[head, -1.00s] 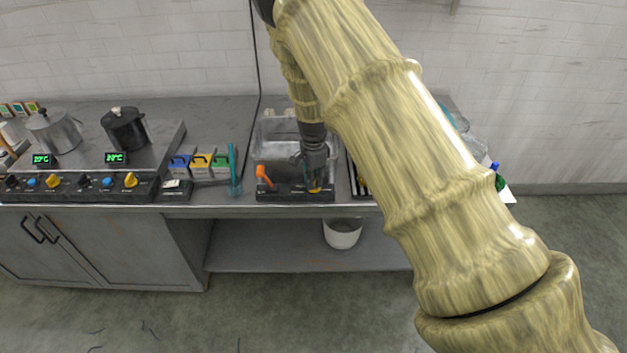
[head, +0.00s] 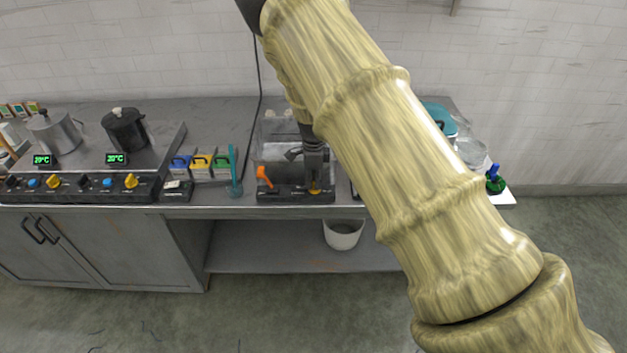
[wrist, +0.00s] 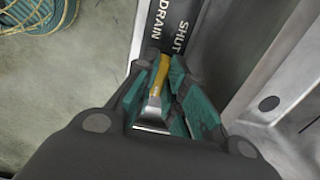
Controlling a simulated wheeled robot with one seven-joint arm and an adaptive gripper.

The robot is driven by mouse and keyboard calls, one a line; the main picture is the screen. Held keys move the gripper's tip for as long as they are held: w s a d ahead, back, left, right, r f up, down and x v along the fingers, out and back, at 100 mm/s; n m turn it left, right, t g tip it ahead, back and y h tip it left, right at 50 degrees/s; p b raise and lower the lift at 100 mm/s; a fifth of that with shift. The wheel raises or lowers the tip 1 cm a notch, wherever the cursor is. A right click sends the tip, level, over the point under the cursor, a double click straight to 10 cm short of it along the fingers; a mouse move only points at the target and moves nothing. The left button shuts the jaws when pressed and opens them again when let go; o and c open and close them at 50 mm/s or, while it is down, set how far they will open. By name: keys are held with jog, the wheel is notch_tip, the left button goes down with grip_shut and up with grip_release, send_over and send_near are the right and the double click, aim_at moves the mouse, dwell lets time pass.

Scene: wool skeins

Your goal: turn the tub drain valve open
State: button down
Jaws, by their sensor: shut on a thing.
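The clear tub (head: 268,150) stands on the counter, partly hidden by my arm. A dark strip runs along its front, with an orange lever (head: 264,177) at the left and the yellow drain valve handle (head: 314,191) at the right. My gripper (head: 314,184) points down at the yellow handle. In the wrist view, the teal fingers of my gripper (wrist: 160,90) are closed around the yellow handle (wrist: 157,80). Beside it, the dark strip bears the words DRAIN and SHUT (wrist: 172,30). The handle's pivot is hidden.
A white bucket (head: 343,234) stands on the shelf below the tub. Left are a hob with a silver pot (head: 55,132) and a black pot (head: 124,130), and several coloured packs (head: 200,165). A teal-lidded container (head: 440,118) and a green-blue item (head: 495,180) are right of my arm.

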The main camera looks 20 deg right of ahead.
jog(key=c, duration=1.5)
grip_release()
